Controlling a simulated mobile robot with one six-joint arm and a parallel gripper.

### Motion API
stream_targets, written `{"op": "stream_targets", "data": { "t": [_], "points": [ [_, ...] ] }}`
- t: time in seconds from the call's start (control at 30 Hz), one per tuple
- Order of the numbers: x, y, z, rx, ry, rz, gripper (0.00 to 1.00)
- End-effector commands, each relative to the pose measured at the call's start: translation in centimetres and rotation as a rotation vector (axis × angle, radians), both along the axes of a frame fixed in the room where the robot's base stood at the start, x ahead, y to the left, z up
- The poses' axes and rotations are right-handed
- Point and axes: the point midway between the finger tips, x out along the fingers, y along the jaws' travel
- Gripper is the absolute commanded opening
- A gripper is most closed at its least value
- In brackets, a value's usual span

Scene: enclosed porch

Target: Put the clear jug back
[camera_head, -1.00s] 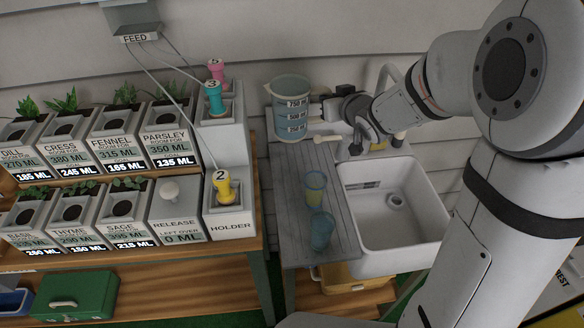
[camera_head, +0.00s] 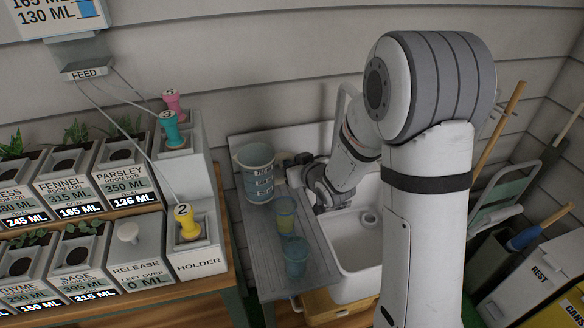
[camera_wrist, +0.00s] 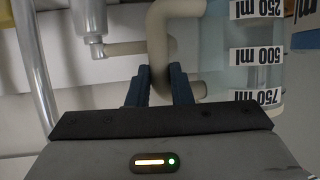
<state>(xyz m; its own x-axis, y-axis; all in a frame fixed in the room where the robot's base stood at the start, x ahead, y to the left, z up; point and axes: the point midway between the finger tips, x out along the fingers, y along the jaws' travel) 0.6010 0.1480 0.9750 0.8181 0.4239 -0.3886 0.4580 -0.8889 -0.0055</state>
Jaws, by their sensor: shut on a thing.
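The clear jug (camera_head: 254,173), bluish with white ml labels, is over the back left part of the grey draining board (camera_head: 259,236) in the head view. It looks about upright. I cannot tell whether its base touches the board. My gripper (camera_head: 291,169) comes to it from the right, from the sink side. In the wrist view the jug (camera_wrist: 255,62) fills the right side, with its labels upside down. There my gripper (camera_wrist: 160,80) is shut on the jug's beige handle (camera_wrist: 160,35). The jug's far side is hidden.
A yellowish cup (camera_head: 286,216) and a blue cup (camera_head: 295,258) stand on the board in front of the jug. The white sink (camera_head: 350,282) is to the right, partly behind my arm. The planter shelf with the holder (camera_head: 198,264) stands close on the left.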

Motion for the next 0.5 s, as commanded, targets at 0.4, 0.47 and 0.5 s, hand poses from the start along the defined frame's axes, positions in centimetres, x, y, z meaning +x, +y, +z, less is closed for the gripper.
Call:
{"op": "stream_targets", "data": {
  "t": [0.4, 0.47, 0.5],
  "points": [
    [0.05, 0.02, -1.24, 0.001, -0.003, 0.000, 0.00],
    [0.04, 0.02, -1.43, 0.001, -0.003, 0.000, 0.00],
    [0.05, 0.02, -1.55, 0.001, -0.004, 0.000, 0.00]
  ]
}}
